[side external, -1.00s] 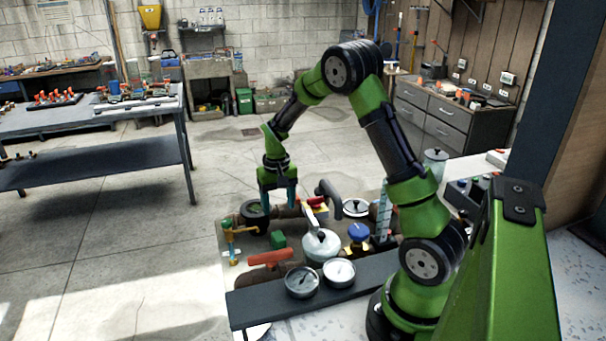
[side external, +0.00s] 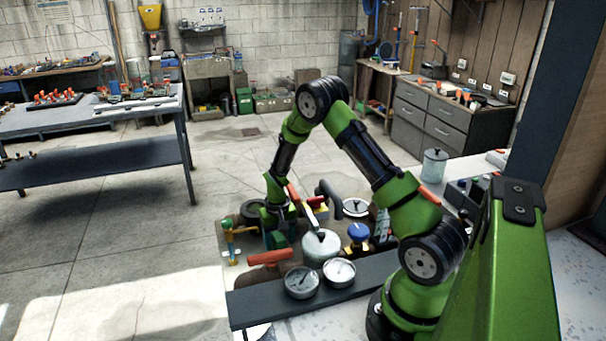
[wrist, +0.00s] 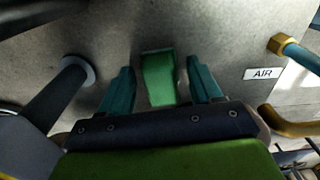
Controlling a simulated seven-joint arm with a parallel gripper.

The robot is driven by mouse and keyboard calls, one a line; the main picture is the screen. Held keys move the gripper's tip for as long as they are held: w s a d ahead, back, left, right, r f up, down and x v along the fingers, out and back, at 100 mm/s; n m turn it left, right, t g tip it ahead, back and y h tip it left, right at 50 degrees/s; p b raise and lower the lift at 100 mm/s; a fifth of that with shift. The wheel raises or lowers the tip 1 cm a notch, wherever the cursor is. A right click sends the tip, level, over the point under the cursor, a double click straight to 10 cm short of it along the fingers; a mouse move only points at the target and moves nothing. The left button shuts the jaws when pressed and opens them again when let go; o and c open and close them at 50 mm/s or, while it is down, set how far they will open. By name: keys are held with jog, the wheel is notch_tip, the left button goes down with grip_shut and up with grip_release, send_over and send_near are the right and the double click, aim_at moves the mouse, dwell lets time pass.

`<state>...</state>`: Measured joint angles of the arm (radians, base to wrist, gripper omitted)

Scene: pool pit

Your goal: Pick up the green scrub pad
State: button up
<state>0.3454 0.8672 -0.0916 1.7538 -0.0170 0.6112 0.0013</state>
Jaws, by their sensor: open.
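The green scrub pad (wrist: 160,80) lies on the grey work surface and shows between my two teal fingers in the wrist view. In the side view the green pad (side external: 279,239) is partly hidden by my gripper. My gripper (wrist: 162,82) is open, with one finger on each side of the pad and gaps visible between them. In the side view my gripper (side external: 280,235) is low over the crowded surface at the pad. I cannot tell exactly how far the fingertips reach down.
A red handle (side external: 268,258) lies in front of the pad. A silver kettle-like vessel (side external: 320,246) and two gauges (side external: 301,283) stand to the right and front. A brass fitting with a green top (side external: 230,238) is on the left. An AIR label (wrist: 263,74) is at the right.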

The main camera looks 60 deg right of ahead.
aim_at(279, 237)
jog(key=c, duration=1)
jog(key=shift+r, duration=0.15)
notch_tip(279, 237, up, 10)
jog(key=shift+f, duration=0.1)
